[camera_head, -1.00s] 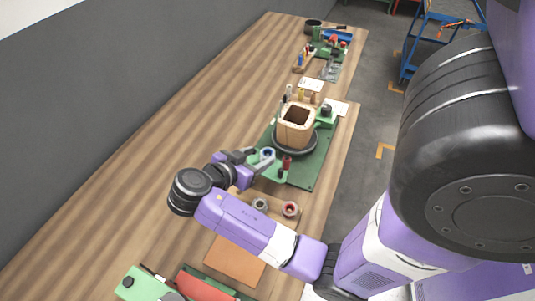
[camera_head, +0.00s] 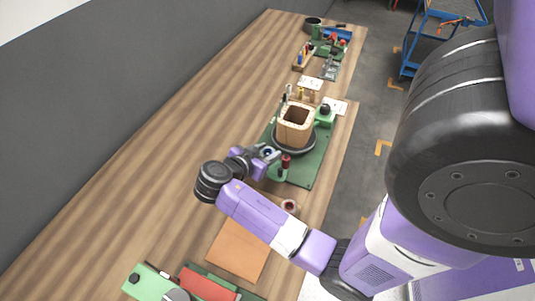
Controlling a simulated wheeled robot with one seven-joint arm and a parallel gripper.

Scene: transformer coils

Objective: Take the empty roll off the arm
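A small dark blue roll with a pale top (camera_head: 267,153) is at the left edge of the green board, right at my fingers. A dark red roll (camera_head: 286,160) stands upright on a green base just to the right. My gripper (camera_head: 269,154) reaches in from the left, with its grey fingers at the blue roll. They seem to lie on either side of it, but at this size I cannot tell whether they touch or grip it. The arm under the blue roll is hidden, and neither roll can be clearly told to be empty.
A wooden coil form (camera_head: 295,122) stands on a dark round turntable (camera_head: 294,147) on the green board (camera_head: 306,175), close beyond my gripper. Another roll (camera_head: 290,206) lies nearer, beside my forearm. An orange-brown sheet (camera_head: 237,250) lies in front. The table's left side is clear.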

